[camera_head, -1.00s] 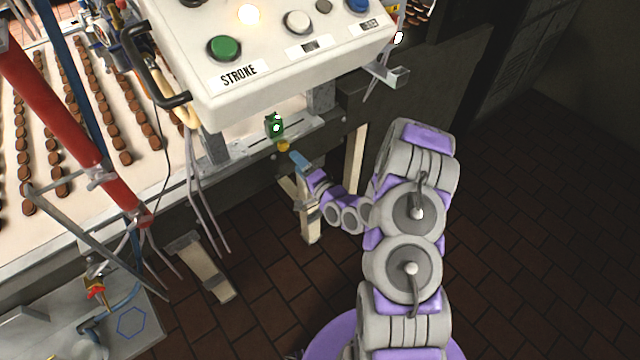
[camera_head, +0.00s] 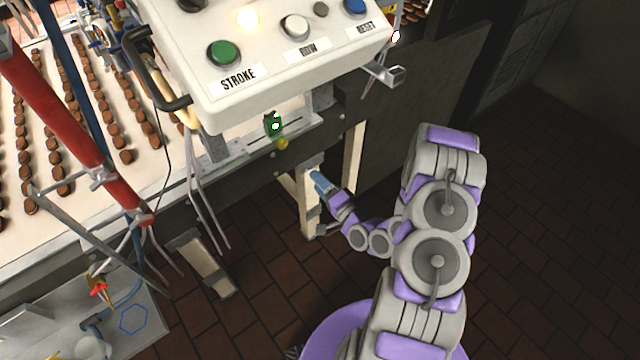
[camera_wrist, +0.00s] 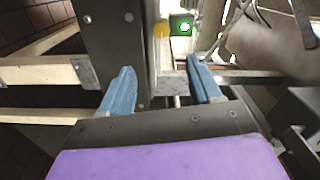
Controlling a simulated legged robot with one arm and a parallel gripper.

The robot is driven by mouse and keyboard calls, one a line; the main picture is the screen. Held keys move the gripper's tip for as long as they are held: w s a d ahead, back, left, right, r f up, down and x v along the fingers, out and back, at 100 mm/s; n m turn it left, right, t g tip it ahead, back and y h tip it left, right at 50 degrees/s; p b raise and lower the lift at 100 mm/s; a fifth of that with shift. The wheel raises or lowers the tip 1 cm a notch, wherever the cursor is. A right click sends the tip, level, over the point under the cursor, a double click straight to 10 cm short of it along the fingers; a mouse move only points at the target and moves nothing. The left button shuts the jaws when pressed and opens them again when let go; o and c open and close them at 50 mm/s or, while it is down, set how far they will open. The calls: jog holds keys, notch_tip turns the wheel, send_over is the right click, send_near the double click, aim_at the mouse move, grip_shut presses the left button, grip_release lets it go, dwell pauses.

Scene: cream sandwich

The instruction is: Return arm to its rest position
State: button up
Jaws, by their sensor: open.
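My arm (camera_head: 432,240), grey and purple, rises from its purple base and bends down at the far end. My gripper (camera_head: 318,180) is at that end, in front of the machine's pale leg and below the control panel. In the wrist view my gripper (camera_wrist: 162,90) shows two blue fingers spread well apart, with nothing held between them.
The white control panel (camera_head: 270,95) with coloured buttons overhangs the conveyor (camera_head: 90,150) with rows of brown biscuits. A red cylinder (camera_head: 75,130) crosses at left. A low metal table (camera_head: 60,310) stands at lower left. The tiled floor (camera_head: 550,220) at right is clear.

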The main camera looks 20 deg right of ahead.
dwell(0.4)
jog(key=s+d+r+n+g+h, duration=0.5)
jog(key=s+r+n+g+h, duration=0.2)
jog(key=s+r+n+g, duration=0.45)
jog(key=s+a+r+g, duration=0.2)
jog(key=s+a+r, duration=0.1)
jog(key=s, duration=0.4)
jog(key=s+a+r+g+y, duration=0.1)
jog(key=s+a+r+g, duration=0.2)
jog(key=s, duration=0.5)
jog(key=s+a+r+g, duration=0.2)
jog(key=s+a+r, duration=0.3)
jog(key=s, duration=0.3)
jog(key=shift+s+r+n, duration=0.15)
jog(key=shift+r+n, duration=0.2)
jog(key=shift+n, duration=0.1)
